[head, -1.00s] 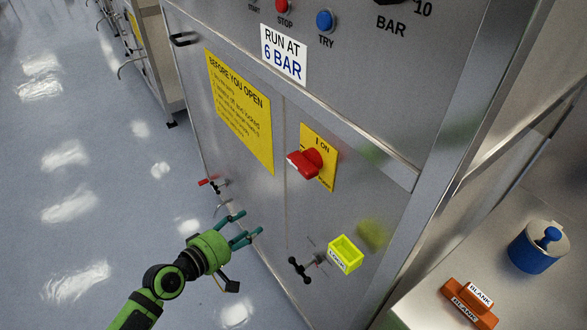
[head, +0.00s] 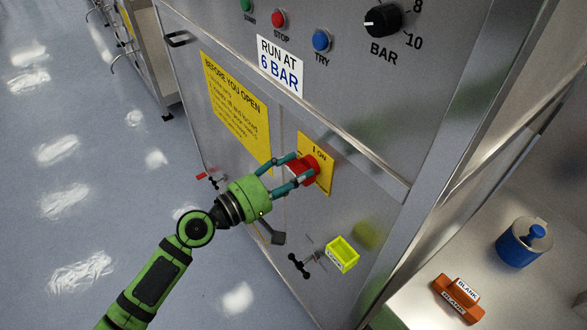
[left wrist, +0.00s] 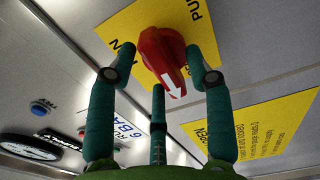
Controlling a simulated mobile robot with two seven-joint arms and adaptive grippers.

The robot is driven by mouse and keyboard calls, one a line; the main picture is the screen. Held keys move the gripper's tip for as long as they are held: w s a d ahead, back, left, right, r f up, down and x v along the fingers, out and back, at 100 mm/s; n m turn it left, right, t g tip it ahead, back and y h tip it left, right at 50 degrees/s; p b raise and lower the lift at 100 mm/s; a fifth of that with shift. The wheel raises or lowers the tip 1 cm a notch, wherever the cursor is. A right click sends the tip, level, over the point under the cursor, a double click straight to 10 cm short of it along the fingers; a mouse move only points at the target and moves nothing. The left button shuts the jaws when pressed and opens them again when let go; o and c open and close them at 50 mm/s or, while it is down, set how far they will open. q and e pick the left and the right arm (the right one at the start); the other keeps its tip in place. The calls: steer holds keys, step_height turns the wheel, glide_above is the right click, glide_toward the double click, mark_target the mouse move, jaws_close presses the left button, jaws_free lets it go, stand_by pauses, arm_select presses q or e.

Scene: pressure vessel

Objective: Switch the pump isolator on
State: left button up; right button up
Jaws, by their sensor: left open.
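The pump isolator is a red rotary handle (head: 311,164) on a yellow plate (head: 326,181) marked "I ON" on the steel cabinet front. In the head view the handle points left, away from the ON mark at the plate's top. In the left wrist view the red handle (left wrist: 163,55) carries a white arrow, which points down toward my palm side. My left gripper (head: 298,170) is open, with its fingers on both sides of the handle. The right-hand finger in the wrist view is close to it; I cannot tell whether it touches. My right gripper is out of view.
Below the isolator are a yellow-green lock box (head: 342,254) and a black-handled valve (head: 301,264). A yellow notice (head: 236,110) is left of it. A rail (head: 335,135) runs above. A blue pot (head: 520,245) and orange blanks (head: 459,298) stand on the right bench.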

arm_select(q)
jaws_close()
steer(key=shift+f+m+b, duration=0.1)
steer(key=shift+m+b, duration=0.3)
steer(key=shift+b, duration=0.05)
steer(key=m+b, duration=0.2)
steer(key=m, duration=0.1)
steer(key=shift+s+f, duration=0.1)
steer(key=m+b, duration=0.3)
steer(key=m, duration=0.4)
steer(key=m+b, duration=0.4)
steer(key=m, duration=0.3)
steer(key=shift+s+d+f, duration=0.15)
stand_by(0.5)
